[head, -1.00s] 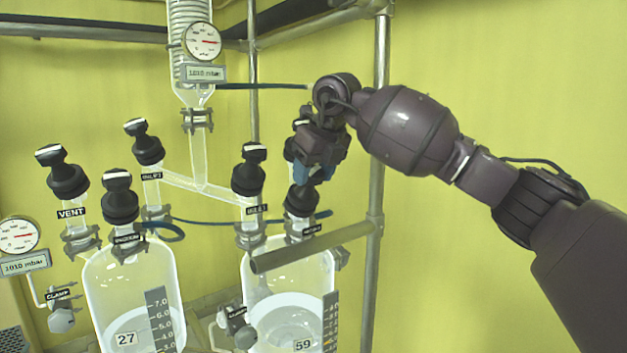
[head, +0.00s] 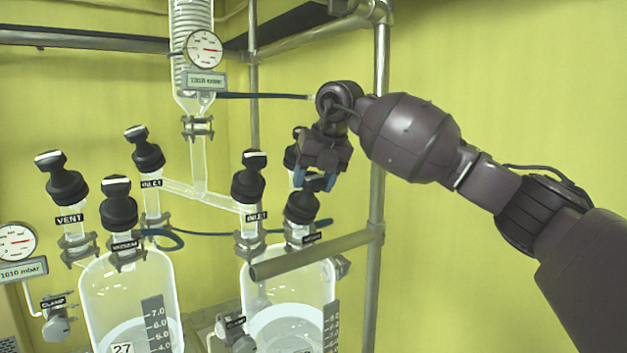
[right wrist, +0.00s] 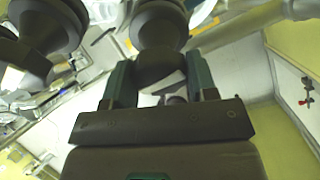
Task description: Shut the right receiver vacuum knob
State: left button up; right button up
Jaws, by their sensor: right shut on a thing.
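The gripper is shut on the handle, which is mostly hidden in the head view. My left gripper is not in view.
The black inlet knob (head: 249,178) stands close on the left. Another black knob (head: 291,156) is partly hidden behind my gripper. A metal rail (head: 315,254) crosses in front of the right vessel (head: 262,290). An upright pole (head: 377,200) stands to the right.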

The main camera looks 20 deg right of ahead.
jog(key=o, duration=0.9)
jog(key=shift+r, duration=0.1)
jog(key=b+v, duration=0.1)
jog(key=v, duration=0.9)
jog(key=shift+s+r, duration=0.15)
jog(key=shift+r, duration=0.15)
